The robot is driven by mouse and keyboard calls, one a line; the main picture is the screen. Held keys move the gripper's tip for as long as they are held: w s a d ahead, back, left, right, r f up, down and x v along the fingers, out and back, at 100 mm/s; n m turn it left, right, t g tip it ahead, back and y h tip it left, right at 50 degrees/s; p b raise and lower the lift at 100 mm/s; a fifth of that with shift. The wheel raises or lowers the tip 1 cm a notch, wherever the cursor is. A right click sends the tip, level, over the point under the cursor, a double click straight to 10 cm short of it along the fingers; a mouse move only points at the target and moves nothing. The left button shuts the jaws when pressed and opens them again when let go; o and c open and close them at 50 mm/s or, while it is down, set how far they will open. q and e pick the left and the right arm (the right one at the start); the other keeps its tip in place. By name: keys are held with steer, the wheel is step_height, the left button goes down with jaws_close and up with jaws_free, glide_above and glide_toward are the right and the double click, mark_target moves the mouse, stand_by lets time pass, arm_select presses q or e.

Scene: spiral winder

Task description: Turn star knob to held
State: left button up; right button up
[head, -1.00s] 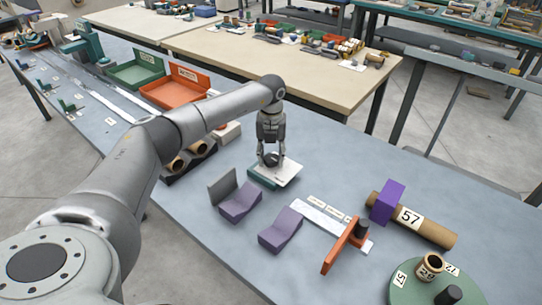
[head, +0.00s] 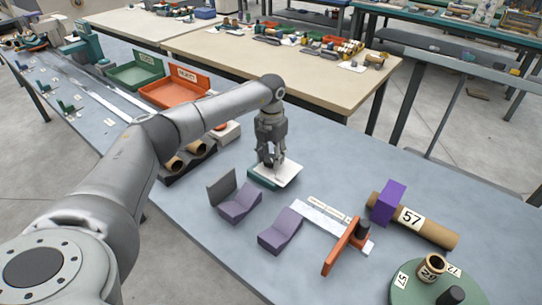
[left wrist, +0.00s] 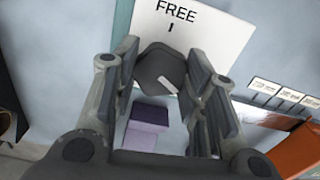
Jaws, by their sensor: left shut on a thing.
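The dark star knob (left wrist: 160,66) stands on a white plate (left wrist: 222,30) printed "FREE" with a short black tick under the word. A pale mark on the knob lies on the side away from that word, towards the lower right. No "held" label is visible. My left gripper (head: 270,162) points down at the plate, and its fingers (left wrist: 165,75) are shut on the knob, one on each side. In the head view the fingers mostly hide the knob, and the white plate (head: 291,176) rests on a teal base (head: 262,180). My right gripper is not in view.
Purple V-blocks (head: 281,232) stand in front of the knob. An orange upright (head: 340,250) with a dark knob is to the right, near a brown tube (head: 436,233) marked 57 and a green round plate (head: 404,291). Orange (head: 176,93) and green bins are behind left.

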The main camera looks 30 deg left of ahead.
mark_target(271, 158)
arm_select(q)
steer(key=shift+r, duration=0.1)
steer(key=o, duration=1)
step_height(271, 158, up, 12)
stand_by(0.5)
